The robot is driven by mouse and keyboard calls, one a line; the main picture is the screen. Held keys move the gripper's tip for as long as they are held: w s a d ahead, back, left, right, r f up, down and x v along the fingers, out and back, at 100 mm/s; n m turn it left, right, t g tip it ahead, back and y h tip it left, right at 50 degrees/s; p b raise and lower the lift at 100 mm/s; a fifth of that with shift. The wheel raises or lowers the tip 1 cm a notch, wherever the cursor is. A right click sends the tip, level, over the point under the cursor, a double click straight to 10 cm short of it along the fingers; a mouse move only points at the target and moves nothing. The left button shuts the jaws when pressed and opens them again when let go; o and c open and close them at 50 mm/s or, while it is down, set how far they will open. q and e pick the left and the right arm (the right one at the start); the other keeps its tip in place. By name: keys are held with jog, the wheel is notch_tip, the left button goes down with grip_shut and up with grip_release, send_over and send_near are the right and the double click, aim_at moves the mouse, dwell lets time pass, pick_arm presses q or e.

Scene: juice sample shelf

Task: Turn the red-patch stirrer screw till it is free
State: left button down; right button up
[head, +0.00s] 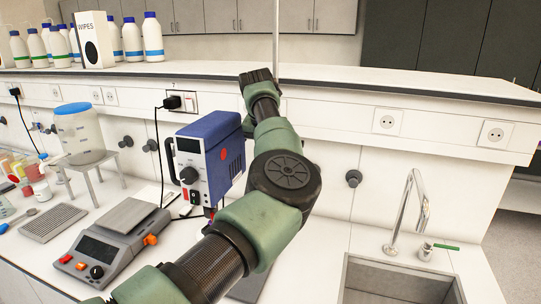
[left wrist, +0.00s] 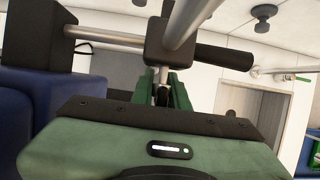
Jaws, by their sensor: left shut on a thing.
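The stirrer is a blue box (head: 225,145) with a white front and a red patch on its side, standing mid-bench in the head view. In the left wrist view, the green fingers of my left gripper (left wrist: 163,93) are shut on the stirrer screw. Its pale shank (left wrist: 163,74) shows between the fingers and a black clamp block (left wrist: 172,42). The screw head is mostly hidden between the fingers. Metal rods pass through the block. In the head view my left arm crosses the middle and its fingers cannot be made out. My right gripper is not in view.
A grey balance (head: 115,240) with orange knobs stands left of the stirrer. A sink (head: 385,285) with a curved tap (head: 400,210) lies to the right. A vertical rod (head: 276,40) rises above my arm. Bottles and a wipes box (head: 95,40) stand on the upper shelf.

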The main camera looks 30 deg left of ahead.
pick_arm(q)
jog(key=c, duration=1.4)
grip_release()
jog(key=shift+c, duration=0.2)
jog(key=shift+s+r, duration=0.1)
jog(key=shift+r, duration=0.25)
jog(key=b+v, duration=0.2)
jog(key=v, duration=0.5)
jog(key=shift+b, duration=0.35)
jog(key=shift+f, duration=0.1)
